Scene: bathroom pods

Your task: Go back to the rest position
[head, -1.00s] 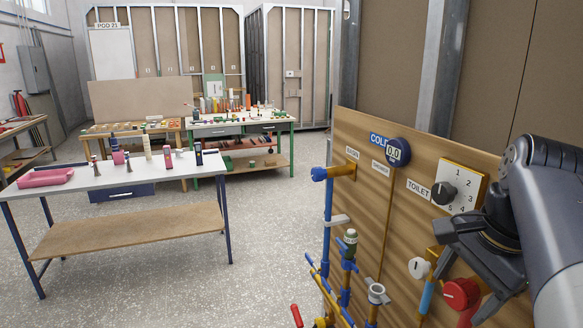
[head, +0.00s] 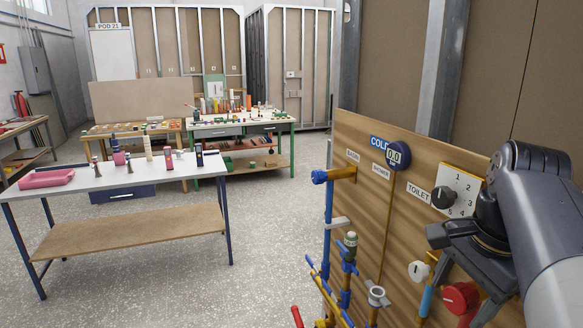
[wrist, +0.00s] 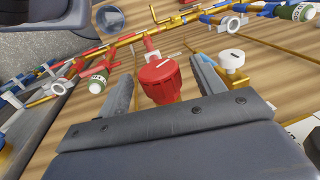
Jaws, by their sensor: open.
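My gripper (head: 455,285) is at the right of the head view, in front of the wooden plumbing panel (head: 365,215). In the wrist view my gripper (wrist: 165,70) has its two fingers apart, with a red knob (wrist: 160,80) showing between them. The red knob (head: 460,298) also shows low on the panel in the head view, partly behind the gripper. I cannot tell whether the fingers touch the knob. Nothing else shows between the fingers. A white knob (head: 419,271) is just left of the gripper; it shows right of the fingers in the wrist view (wrist: 232,60).
The panel carries blue pipes (head: 328,220), a round gauge (head: 397,154) reading 0.0 and a TOILET dial (head: 443,197). A white-topped table (head: 110,177) with bottles and a pink tray (head: 46,178) stands at left. The floor (head: 265,225) between table and panel is clear.

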